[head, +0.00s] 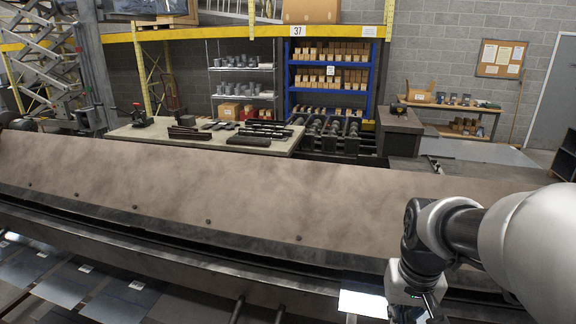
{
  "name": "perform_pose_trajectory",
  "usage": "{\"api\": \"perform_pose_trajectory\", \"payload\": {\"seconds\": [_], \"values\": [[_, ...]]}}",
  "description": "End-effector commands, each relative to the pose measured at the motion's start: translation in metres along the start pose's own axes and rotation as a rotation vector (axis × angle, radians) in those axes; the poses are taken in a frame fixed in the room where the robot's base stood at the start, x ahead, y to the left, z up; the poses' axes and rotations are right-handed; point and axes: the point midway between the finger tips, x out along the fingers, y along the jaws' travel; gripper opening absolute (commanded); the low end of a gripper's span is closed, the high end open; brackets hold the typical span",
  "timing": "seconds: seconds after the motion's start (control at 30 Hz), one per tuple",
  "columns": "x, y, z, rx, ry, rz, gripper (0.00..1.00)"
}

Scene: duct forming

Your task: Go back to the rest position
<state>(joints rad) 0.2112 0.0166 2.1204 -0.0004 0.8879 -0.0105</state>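My arm reaches in from the right side of the head view and bends down at its wrist. My gripper (428,304) is at the bottom right, partly cut off by the lower edge, and its fingers are too small and dark to read. A bright sheet (363,302) lies just left of the gripper, low in the view; I cannot tell whether the gripper touches it. The long forming machine (230,190), with a brown worn plate and a row of bolts, spans the view behind the gripper.
Metal sheets with white labels (62,284) lie at the bottom left. Behind the machine stand a workbench (150,133) with dark bars, a roller conveyor (335,130), a dark block-like stand (400,130) and a blue shelf (287,80) of boxes. Floor shows at the far right.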

Motion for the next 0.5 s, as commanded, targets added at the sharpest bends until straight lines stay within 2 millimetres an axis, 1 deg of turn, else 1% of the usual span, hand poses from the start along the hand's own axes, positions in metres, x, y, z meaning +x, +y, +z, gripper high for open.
{"api": "perform_pose_trajectory", "payload": {"seconds": [0.03,0.13,0.23,0.3,0.4,0.5], "values": [[-0.004,-0.009,0.016,-0.023,0.036,-0.003,0.0],[-0.015,-0.021,0.047,-0.061,0.094,-0.009,0.0],[-0.019,-0.031,0.08,-0.1,0.15,-0.019,0.0],[-0.018,-0.036,0.102,-0.124,0.186,-0.026,0.0],[-0.014,-0.041,0.129,-0.154,0.232,-0.036,0.0],[-0.009,-0.043,0.147,-0.175,0.265,-0.044,0.0]]}}
